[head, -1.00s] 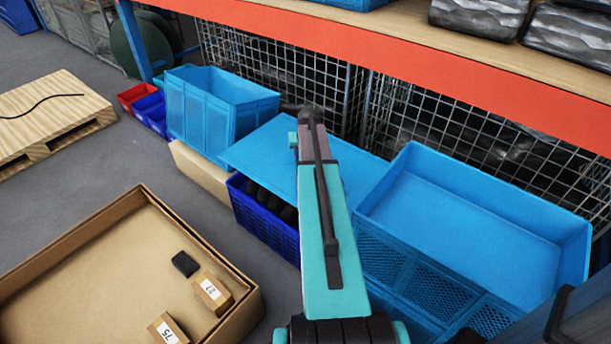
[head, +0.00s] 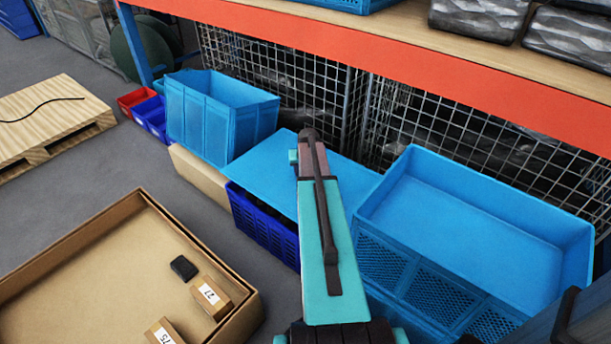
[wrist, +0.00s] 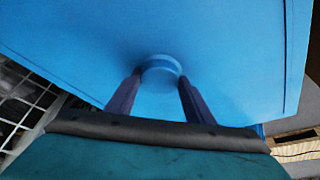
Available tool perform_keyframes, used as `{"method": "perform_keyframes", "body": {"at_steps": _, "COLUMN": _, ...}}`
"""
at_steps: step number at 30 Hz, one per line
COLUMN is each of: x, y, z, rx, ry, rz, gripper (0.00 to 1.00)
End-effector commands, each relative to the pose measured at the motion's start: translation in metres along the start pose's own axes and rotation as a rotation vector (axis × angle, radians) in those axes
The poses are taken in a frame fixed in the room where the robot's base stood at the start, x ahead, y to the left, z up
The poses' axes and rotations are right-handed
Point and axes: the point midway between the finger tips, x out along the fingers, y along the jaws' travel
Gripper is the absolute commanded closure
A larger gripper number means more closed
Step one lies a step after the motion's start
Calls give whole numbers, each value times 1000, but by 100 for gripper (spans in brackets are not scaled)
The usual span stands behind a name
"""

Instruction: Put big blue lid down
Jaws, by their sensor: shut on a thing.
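The big blue lid (head: 262,165) is a flat light-blue panel. In the head view it lies over the top of a dark blue crate (head: 264,226), partly behind my arm. Whether it rests on the rim or hovers just above it, I cannot tell. In the wrist view the lid (wrist: 225,50) fills most of the picture. My gripper (wrist: 160,82) is shut on the round knob (wrist: 160,66) of the lid, with one finger on each side. In the head view my arm hides the gripper's fingers.
An open blue bin (head: 480,220) stands right of the lid. A tall blue bin (head: 215,120) stands to the left. An orange shelf beam (head: 400,62) and wire mesh (head: 460,130) are behind. A cardboard box (head: 100,270) is at front left, with grey floor between.

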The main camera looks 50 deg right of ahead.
Motion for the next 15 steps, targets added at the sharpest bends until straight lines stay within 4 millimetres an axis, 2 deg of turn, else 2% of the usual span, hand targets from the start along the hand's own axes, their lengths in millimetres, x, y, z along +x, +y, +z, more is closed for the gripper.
{"method": "perform_keyframes", "body": {"at_steps": 6, "x": 19, "y": 0, "z": 7, "rx": 0, "ry": 3, "rz": 0, "gripper": 81}}
{"method": "perform_keyframes", "body": {"at_steps": 15, "x": 20, "y": 0, "z": 7, "rx": 0, "ry": 3, "rz": 0, "gripper": 81}}
